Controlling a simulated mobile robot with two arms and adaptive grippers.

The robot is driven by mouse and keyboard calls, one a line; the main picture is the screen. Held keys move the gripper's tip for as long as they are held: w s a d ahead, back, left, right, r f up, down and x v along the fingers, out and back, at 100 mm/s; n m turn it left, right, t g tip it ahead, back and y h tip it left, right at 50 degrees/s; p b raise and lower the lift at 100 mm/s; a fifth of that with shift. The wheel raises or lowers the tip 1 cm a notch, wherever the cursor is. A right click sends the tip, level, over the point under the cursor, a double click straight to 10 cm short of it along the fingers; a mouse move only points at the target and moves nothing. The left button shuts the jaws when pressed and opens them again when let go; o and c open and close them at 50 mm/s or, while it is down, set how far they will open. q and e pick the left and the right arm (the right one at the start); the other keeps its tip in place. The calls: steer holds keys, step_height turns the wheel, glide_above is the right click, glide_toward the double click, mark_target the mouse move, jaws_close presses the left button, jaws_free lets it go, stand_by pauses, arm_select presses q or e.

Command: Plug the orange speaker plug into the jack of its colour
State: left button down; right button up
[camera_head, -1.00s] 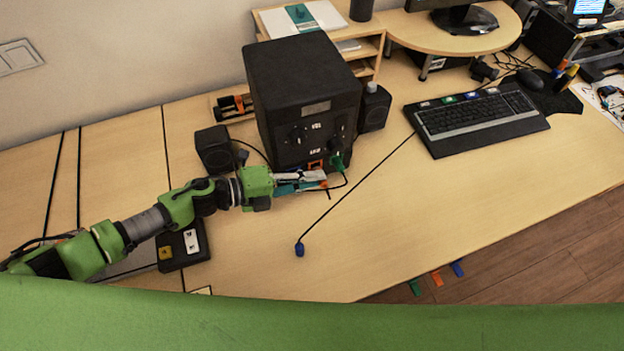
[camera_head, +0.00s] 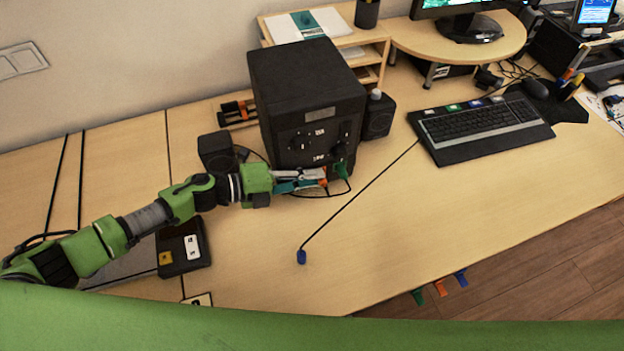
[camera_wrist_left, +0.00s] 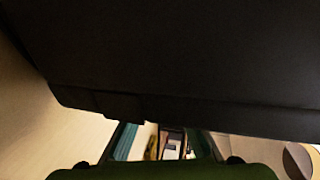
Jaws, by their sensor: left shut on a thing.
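The big black speaker box (camera_head: 305,88) stands on the desk with its dark jack panel facing front. My left gripper (camera_head: 318,178) is at the lower edge of that panel, shut on a small orange piece (camera_head: 322,174) that I take for the orange plug; the fingers hide most of it. I cannot tell whether it is in a jack. The orange jack does not show clearly behind the fingertips. A green plug (camera_head: 341,169) sits at the panel just right of my fingertips. In the left wrist view the speaker's dark body (camera_wrist_left: 180,60) fills the top. My right gripper is not in view.
A blue plug (camera_head: 301,257) lies on the desk on a long black cable. Small black speakers flank the box, left (camera_head: 216,150) and right (camera_head: 378,115). A keyboard (camera_head: 480,125) lies to the right. The front middle of the desk is otherwise clear.

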arm_select(q)
steer(key=c, duration=1.9)
jaws_free()
steer(key=shift+w, duration=0.1)
steer(key=v, duration=1.2)
